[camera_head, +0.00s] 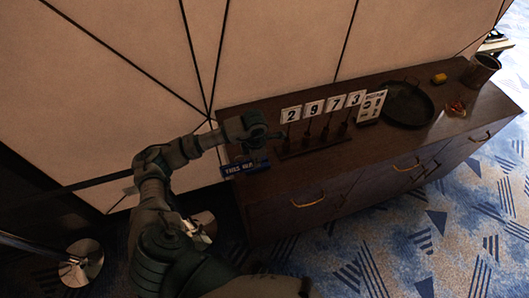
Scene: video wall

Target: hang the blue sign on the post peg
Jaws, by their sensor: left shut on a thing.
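The blue sign (245,166) with pale lettering is at the left end of the dark cabinet, just below my left gripper. My left gripper (262,138) is shut on the blue sign, though the contact itself is hard to see in the dim light. The sign looks slightly tilted, and I cannot tell whether it touches the cabinet. A stanchion with a round metal base (82,262) stands on the floor at the lower left; no peg can be made out.
The dark cabinet (300,185) holds a rack of number cards (315,148), a white card (371,105), a round dark tray (408,105), a mug (481,70) and a small yellow object (439,78). A panelled wall (275,45) stands behind it. Patterned carpet lies in front.

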